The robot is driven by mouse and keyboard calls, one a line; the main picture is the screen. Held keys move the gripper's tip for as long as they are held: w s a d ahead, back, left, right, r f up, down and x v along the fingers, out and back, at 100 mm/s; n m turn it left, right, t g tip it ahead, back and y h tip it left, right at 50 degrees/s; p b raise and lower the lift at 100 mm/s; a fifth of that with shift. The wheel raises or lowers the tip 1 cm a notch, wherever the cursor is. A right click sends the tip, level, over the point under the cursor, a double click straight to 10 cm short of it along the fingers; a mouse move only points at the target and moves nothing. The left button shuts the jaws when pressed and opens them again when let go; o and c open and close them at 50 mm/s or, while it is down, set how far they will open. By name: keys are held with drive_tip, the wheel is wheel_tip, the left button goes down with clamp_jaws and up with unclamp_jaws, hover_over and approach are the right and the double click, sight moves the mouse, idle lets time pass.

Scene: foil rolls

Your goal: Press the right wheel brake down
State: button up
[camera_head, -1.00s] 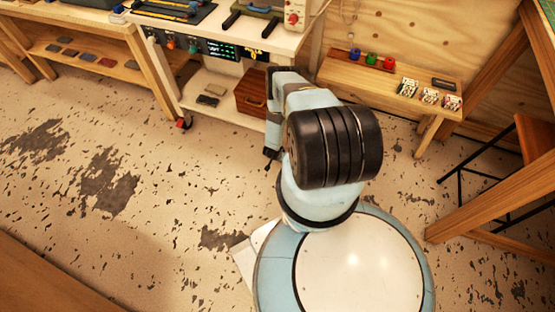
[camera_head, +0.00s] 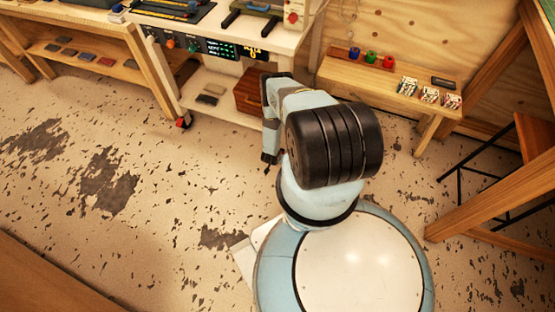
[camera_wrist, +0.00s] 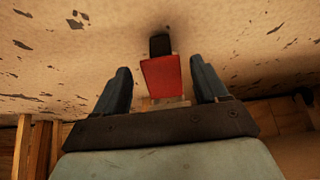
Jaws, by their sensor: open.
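In the wrist view, a red brake pedal (camera_wrist: 162,75) sits in front of a dark wheel (camera_wrist: 160,45). It appears between the two fingers of my gripper (camera_wrist: 163,83), which are apart with nothing held. I cannot tell whether they touch the pedal. In the head view, my gripper (camera_head: 270,160) points down near the floor in front of the white cart (camera_head: 225,118). The cart's left front wheel with its red brake (camera_head: 183,122) shows at the lower left corner. The right front wheel is hidden behind my arm there.
The cart's lower shelf carries a brown wooden box (camera_head: 250,95). A wooden bench (camera_head: 390,78) with small coloured spools stands to the right. A wooden table leg and stool (camera_head: 510,180) are at the far right. The floor to the left is open.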

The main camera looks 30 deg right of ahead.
drive_tip(key=shift+r, duration=0.1)
drive_tip(key=shift+a+r, duration=0.15)
drive_tip(key=shift+r, duration=0.1)
drive_tip(key=v, duration=1.3)
drive_tip(key=shift+s, duration=0.2)
drive_tip(key=shift+f, duration=0.1)
